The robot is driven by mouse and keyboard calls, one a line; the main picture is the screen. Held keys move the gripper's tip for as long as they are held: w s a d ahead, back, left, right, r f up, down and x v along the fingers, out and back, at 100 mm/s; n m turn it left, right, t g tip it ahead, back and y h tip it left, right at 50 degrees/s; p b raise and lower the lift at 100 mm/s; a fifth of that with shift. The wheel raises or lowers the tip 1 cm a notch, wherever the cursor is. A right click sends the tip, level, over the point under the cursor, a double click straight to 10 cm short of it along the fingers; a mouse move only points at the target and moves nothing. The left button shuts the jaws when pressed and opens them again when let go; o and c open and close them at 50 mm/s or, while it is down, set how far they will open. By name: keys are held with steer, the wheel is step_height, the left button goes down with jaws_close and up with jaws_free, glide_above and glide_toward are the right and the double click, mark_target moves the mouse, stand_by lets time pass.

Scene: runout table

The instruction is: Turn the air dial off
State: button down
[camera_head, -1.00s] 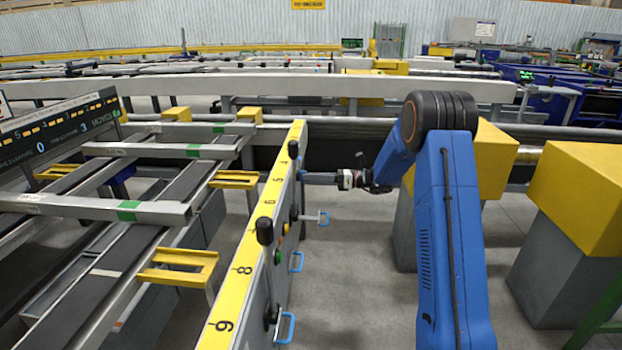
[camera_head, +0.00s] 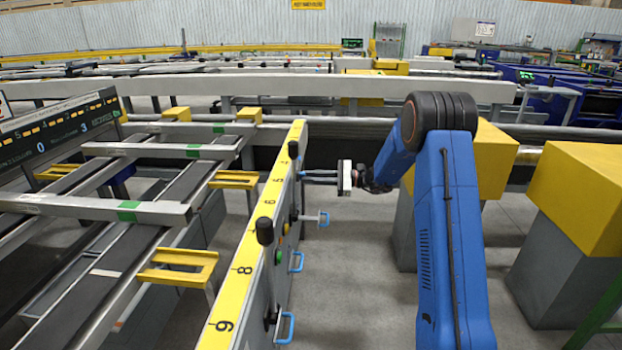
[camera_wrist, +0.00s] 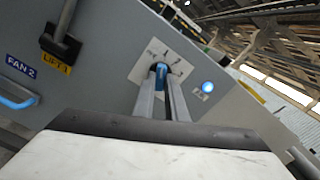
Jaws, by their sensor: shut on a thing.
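The dial is a blue knob (camera_wrist: 160,70) on a pale square plate (camera_wrist: 149,57) with dark marks, set in the grey side panel. The small print on the plate is too blurred to read. My gripper (camera_wrist: 160,82) is shut on the knob, one finger on each side of it. In the head view my gripper (camera_head: 304,175) reaches left to the panel near its far end. The knob itself cannot be made out there.
A lit blue lamp (camera_wrist: 208,87) sits right of the dial plate. A black lever (camera_wrist: 64,42) above a LIFT 1 label and a blue handle (camera_wrist: 15,97) below FAN 2 stand at left. In the head view, more blue handles (camera_head: 297,262) stick out from the panel.

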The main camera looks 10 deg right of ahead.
steer(key=n, duration=0.6)
steer(key=shift+n, duration=0.3)
stand_by(0.4)
steer(key=c, duration=1.8)
jaws_free()
steer(key=shift+d, duration=0.1)
steer(key=v, duration=1.7)
steer(key=shift+d, duration=0.15)
